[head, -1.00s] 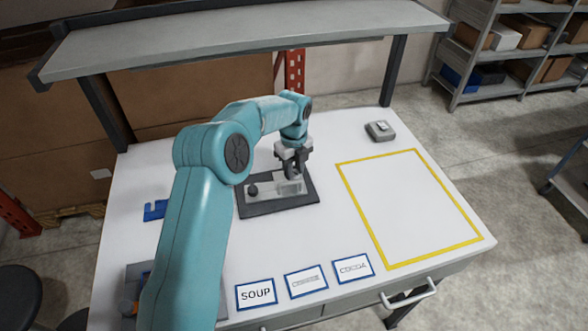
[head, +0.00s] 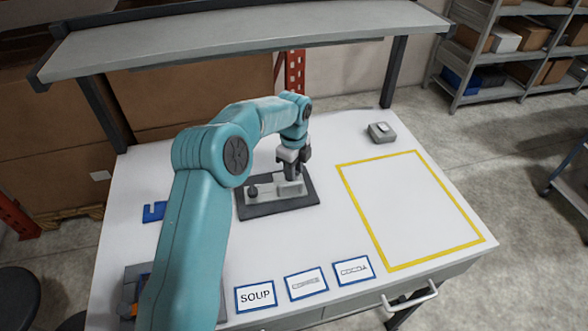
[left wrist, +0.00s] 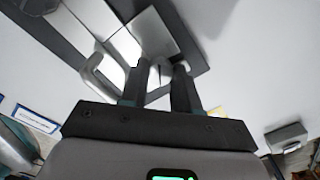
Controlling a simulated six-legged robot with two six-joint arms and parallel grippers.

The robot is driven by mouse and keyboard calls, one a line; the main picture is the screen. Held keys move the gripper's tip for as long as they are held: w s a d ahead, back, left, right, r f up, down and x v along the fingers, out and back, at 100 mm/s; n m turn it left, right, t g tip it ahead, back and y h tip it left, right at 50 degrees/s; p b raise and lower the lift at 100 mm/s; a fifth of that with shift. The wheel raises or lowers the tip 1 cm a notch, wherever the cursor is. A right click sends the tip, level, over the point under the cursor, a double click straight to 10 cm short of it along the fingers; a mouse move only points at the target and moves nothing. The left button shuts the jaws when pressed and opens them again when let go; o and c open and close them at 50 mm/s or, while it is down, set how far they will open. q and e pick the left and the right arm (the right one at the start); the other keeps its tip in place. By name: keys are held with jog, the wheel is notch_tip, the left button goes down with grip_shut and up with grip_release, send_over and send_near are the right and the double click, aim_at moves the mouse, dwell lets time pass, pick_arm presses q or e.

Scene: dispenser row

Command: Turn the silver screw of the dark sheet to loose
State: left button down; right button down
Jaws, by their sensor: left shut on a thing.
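The dark sheet (head: 250,211) lies flat on the white table, with a pale grey fixture (head: 270,192) on it that has a dark round knob (head: 253,191) at its left end. My left gripper (head: 292,178) points down over the right part of the fixture. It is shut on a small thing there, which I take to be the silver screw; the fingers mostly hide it. In the left wrist view the two dark fingers (left wrist: 161,72) stand a little apart beside the bright fixture parts. My right gripper is not in view.
SOUP (head: 255,296), COFFEE (head: 306,283) and COCOA (head: 353,270) cards lie along the front edge. A yellow-outlined area (head: 410,208) at right is empty. A small grey box (head: 382,132) stands at the back right. A blue piece (head: 154,211) lies at left.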

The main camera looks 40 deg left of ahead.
pick_arm(q)
jog(key=shift+s+f, duration=0.15)
jog(key=shift+f, duration=0.1)
jog(key=c, duration=0.8)
grip_release()
jog(key=shift+a, duration=0.15)
jog(key=shift+r, duration=0.15)
notch_tip(320, 180, up, 16)
jog(key=shift+p, duration=0.4)
